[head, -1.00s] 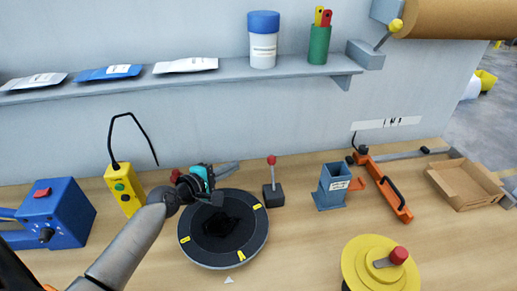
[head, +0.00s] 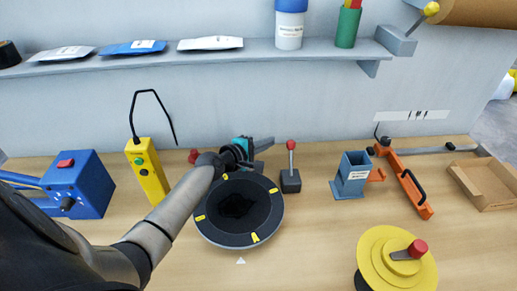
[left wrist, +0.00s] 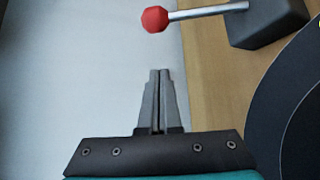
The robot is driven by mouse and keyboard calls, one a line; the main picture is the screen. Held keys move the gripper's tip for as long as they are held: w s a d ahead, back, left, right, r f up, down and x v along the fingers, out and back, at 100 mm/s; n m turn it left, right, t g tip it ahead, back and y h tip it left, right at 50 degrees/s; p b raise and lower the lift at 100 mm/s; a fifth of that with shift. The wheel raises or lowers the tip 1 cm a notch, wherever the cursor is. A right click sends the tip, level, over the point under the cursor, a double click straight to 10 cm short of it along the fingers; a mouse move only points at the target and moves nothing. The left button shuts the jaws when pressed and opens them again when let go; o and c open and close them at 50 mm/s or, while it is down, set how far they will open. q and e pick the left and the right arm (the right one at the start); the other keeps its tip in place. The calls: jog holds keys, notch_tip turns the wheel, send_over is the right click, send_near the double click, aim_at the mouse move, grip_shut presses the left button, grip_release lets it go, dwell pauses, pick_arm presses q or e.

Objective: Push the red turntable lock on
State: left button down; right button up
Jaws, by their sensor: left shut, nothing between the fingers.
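The turntable lock is a lever with a red ball knob (head: 291,145) on a thin metal rod. It stands upright on a dark block (head: 290,182) at the right rear of the black turntable (head: 271,222). My left gripper (head: 268,144) is shut and empty, just left of the red knob at about its height in the head view, with a small gap. In the left wrist view the closed fingertips (left wrist: 160,72) point toward the knob (left wrist: 155,19) and are apart from it. My right gripper is not in view.
A yellow button box (head: 147,170) and a blue machine (head: 75,187) stand to the left. A blue-grey holder (head: 351,175), an orange tool (head: 408,188) and a yellow disc (head: 378,262) are to the right. A shelf (head: 205,57) runs along the wall behind.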

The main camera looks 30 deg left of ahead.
aim_at(291, 159)
pick_arm(q)
jog(key=d, duration=0.1)
jog(key=d+p, duration=0.2)
jog(key=shift+w+d+r, duration=0.35)
jog(key=shift+d+r, duration=0.05)
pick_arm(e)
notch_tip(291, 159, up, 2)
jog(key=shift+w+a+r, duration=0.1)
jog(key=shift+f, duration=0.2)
pick_arm(q)
jog(key=shift+s+d+r+b, duration=0.15)
jog(key=shift+s+b, duration=0.05)
jog(key=shift+b, duration=0.15)
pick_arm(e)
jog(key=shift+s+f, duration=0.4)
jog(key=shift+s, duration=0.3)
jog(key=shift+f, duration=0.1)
